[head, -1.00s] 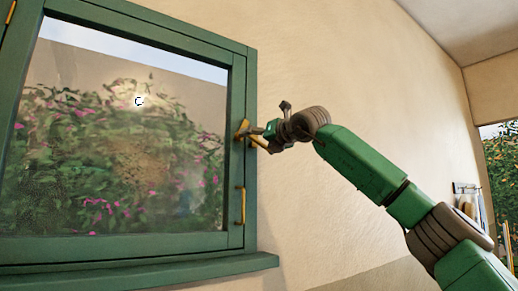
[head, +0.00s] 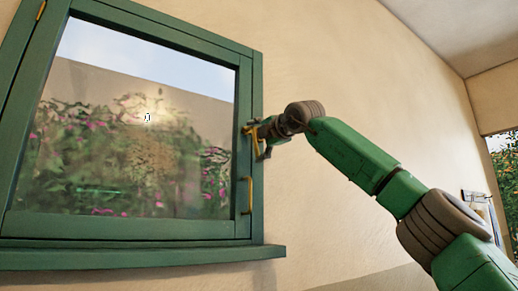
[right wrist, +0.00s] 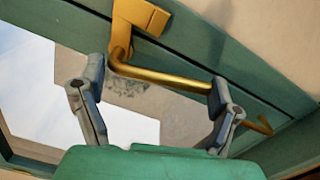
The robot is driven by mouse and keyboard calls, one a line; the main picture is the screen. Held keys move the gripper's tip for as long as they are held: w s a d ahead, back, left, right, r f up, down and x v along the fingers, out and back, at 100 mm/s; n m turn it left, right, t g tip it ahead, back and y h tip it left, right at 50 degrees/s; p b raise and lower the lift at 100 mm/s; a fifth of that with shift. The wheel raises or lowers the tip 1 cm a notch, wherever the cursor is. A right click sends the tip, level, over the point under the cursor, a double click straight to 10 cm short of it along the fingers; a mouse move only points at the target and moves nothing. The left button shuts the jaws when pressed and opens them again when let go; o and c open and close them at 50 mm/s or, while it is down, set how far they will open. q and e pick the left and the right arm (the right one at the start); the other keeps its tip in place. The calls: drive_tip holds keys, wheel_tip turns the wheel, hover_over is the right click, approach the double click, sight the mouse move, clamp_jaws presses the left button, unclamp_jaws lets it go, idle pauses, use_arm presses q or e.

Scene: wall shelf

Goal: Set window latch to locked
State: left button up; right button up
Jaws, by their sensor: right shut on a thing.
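The brass window latch (head: 248,130) is on the right side of the green window frame. My right gripper (head: 263,138) is at the latch, shut on its lever, and partly hides it. In the head view the lever slants steeply downward. In the right wrist view, the latch (right wrist: 137,16) shows its block at the top and its lever running right between the two fingers of my right gripper (right wrist: 157,76). The right finger touches or nearly touches the lever's end. My left gripper is not in view.
A brass pull handle (head: 247,195) is on the frame below the latch. The green sill (head: 140,256) juts out under the window. The window (head: 150,130) looks shut, with flowering bushes behind the glass. The plain wall (head: 340,90) to the right is clear.

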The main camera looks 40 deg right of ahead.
drive_tip(key=shift+w+a+f+m+b, duration=0.2)
drive_tip(key=shift+a+m+b, duration=0.15)
drive_tip(key=shift+m, duration=0.35)
drive_tip(key=shift+w+a+f+m+b, duration=0.1)
drive_tip(key=shift+a+f+m+b, duration=0.2)
drive_tip(key=shift+m, duration=0.4)
drive_tip(key=shift+d+r, duration=0.1)
drive_tip(key=o, duration=1.6)
drive_tip(key=shift+w+d, duration=0.1)
drive_tip(key=shift+w, duration=0.1)
drive_tip(key=shift+s+r, duration=0.15)
drive_tip(key=shift+s, duration=0.55)
drive_tip(key=s, duration=0.3)
drive_tip(key=s+a, duration=0.1)
drive_tip(key=s, duration=0.6)
drive_tip(key=shift+s+a+f, duration=0.15)
drive_tip(key=shift+f, duration=0.1)
